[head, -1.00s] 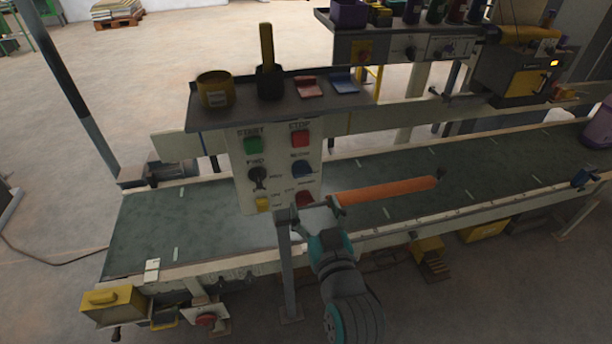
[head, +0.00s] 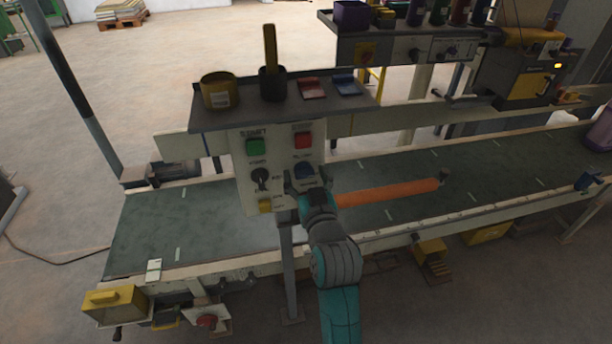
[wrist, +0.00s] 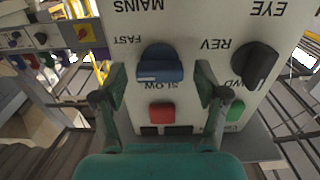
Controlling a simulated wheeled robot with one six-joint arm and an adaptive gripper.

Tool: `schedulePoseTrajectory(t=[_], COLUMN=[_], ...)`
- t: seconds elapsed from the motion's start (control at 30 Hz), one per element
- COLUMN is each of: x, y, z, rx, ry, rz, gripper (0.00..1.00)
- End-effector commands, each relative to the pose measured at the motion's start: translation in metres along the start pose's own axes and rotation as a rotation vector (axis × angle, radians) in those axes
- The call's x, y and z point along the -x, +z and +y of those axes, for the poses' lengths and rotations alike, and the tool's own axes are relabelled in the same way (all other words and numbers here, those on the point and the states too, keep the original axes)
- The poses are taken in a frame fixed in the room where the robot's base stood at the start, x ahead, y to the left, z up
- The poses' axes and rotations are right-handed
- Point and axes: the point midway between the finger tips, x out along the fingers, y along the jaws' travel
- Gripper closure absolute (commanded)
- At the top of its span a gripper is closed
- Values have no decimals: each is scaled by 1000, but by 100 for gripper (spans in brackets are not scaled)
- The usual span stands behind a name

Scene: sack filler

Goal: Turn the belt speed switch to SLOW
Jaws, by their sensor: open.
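The belt speed switch is a blue knob (wrist: 160,62) on the white control panel (head: 240,190). In the wrist view, which shows the panel upside down, FAST reads to its upper left and SLOW just below it. Its thick grip bar lies roughly crosswise in that picture; I cannot tell for sure which label it points to. The knob also shows in the head view (head: 304,169). My gripper (wrist: 161,70) is open, one finger on each side of the knob, with gaps visible. In the head view my gripper (head: 308,182) is in front of the panel's lower right.
A black REV/FWD knob (wrist: 255,64) sits beside the blue one. Red (head: 302,140) and green (head: 255,147) buttons are on the same panel. A shelf (head: 235,118) with cups juts out above. An orange roller (head: 385,192) lies over the green belt (head: 150,228).

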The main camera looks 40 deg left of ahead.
Motion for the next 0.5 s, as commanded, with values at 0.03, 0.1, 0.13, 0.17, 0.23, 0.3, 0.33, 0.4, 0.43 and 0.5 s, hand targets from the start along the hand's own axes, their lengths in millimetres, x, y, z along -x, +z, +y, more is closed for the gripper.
schedulePoseTrajectory(t=[0.03, 0.1, 0.13, 0.17, 0.23, 0.3, 0.33, 0.4, 0.43, 0.5], x=[0, 0, 0, 0, 0, 0, 0, 0, 0, 0], y=[0, 0, 0, 0, 0, 0, 0, 0, 0, 0], z=[0, 0, 0, 0, 0, 0, 0, 0, 0, 0], rx=[0, 0, 0, 0, 0, 0, 0, 0, 1, 6], ry=[0, 0, 0, 0, 0, 0, 0, 0, 0, 0], rz=[0, 0, 0, 0, 0, 0, 0, -1, -1, -1], gripper=[27, 37, 45, 52, 70, 87, 87, 87, 87, 87])
